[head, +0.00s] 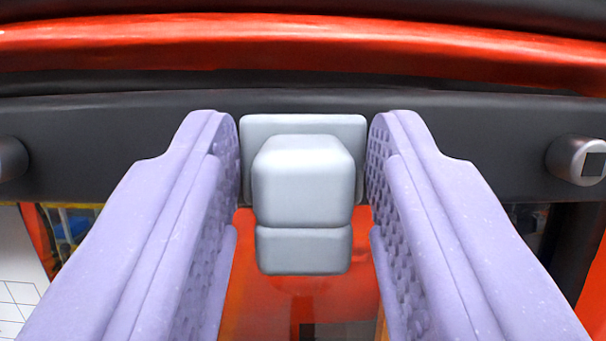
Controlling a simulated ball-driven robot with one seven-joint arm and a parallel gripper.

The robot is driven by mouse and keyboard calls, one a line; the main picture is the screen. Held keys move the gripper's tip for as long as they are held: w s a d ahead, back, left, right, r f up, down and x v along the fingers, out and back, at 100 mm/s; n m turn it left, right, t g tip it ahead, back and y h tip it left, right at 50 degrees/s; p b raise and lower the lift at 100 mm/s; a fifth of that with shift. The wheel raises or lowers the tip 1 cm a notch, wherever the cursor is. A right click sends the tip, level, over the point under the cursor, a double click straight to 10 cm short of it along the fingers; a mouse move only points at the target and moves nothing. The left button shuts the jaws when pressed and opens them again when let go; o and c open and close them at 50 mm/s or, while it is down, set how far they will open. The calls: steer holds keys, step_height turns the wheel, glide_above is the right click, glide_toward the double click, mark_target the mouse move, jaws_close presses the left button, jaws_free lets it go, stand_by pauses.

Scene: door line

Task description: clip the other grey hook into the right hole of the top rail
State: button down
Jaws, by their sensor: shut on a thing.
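A light grey hook (303,185) with a flat back plate and a blocky front stands in the middle of the head view. My gripper (304,165) has its two lilac fingers on either side of the hook and is shut on it, at the edges of its plate. The dark top rail (460,140) runs across the view right behind the hook, and the plate overlaps the rail's face. The right hole is not visible; the hook and fingers cover that middle stretch of rail. I cannot tell whether the hook touches the rail or is seated in it.
A round metal bolt (577,160) with a dark square socket sticks out of the rail at right, and a similar one (12,158) at left. A glossy red bar (300,45) curves above the rail. Orange-red panels (250,295) show below.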

steer(key=shift+w, duration=0.4)
stand_by(0.5)
steer(key=c, duration=0.6)
jaws_free()
steer(key=shift+w, duration=0.15)
steer(key=shift+o, duration=0.2)
steer(key=b+v, duration=0.7)
steer(key=v, duration=0.7)
steer(key=shift+s+f, duration=0.2)
steer(key=shift+s, duration=0.05)
